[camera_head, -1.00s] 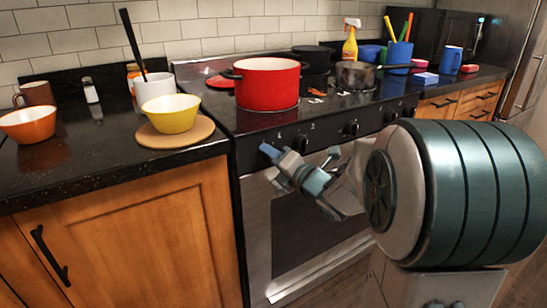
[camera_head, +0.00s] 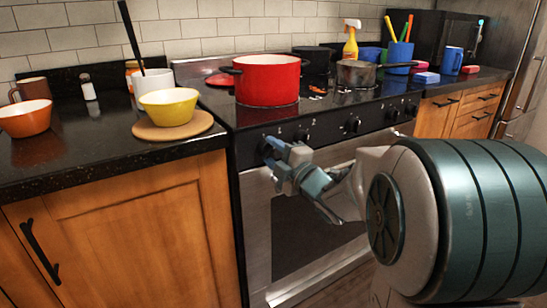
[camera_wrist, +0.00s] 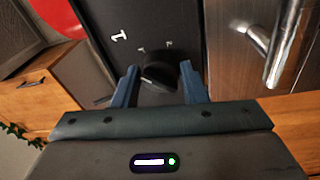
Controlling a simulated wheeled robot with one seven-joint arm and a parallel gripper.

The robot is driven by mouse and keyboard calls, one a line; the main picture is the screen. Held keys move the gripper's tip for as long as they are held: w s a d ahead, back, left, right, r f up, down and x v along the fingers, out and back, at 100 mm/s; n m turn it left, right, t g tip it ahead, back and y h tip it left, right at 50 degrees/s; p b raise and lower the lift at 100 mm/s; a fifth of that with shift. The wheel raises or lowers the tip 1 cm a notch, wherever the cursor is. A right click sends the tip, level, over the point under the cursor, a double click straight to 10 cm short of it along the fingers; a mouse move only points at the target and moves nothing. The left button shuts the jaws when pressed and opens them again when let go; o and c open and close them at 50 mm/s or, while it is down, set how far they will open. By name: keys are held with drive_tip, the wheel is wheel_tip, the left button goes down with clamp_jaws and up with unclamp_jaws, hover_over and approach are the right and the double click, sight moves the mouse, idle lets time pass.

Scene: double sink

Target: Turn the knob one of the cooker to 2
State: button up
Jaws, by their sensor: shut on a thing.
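The cooker (camera_head: 262,190) has a black front panel with a row of black knobs below the hob. Knob one (camera_wrist: 160,72) is black and sits between the two blue fingers of my gripper (camera_wrist: 160,80) in the wrist view, next to a white "1" on the panel. My gripper (camera_head: 273,148) is shut on it at the panel's left end. In the head view the fingers mostly hide this knob. Small white marks beside the knob are too small to read, so its setting cannot be told.
Another knob (camera_head: 301,136) is just right of my gripper. A red pot (camera_head: 267,82) and a grey pan (camera_head: 355,73) stand on the hob. The steel oven handle (camera_wrist: 270,45) runs close to the gripper. A yellow bowl (camera_head: 169,107) is on the left counter.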

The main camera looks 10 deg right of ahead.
drive_tip(key=m, duration=0.4)
drive_tip(key=shift+a+f+t+h+b, duration=0.1)
drive_tip(key=shift+f+t+h+b, duration=0.05)
drive_tip(key=shift+t+h+b, duration=0.2)
drive_tip(key=m, duration=0.4)
drive_tip(key=shift+s, duration=0.1)
drive_tip(key=m, duration=0.2)
drive_tip(key=m+h, duration=0.1)
drive_tip(key=m, duration=0.2)
drive_tip(key=shift+a+h, duration=0.15)
drive_tip(key=shift+h, duration=0.1)
drive_tip(key=shift+m+t, duration=0.25)
drive_tip(key=shift+m, duration=1.75)
drive_tip(key=shift+f, duration=0.1)
drive_tip(key=o, duration=1)
drive_tip(key=shift+c, duration=0.2)
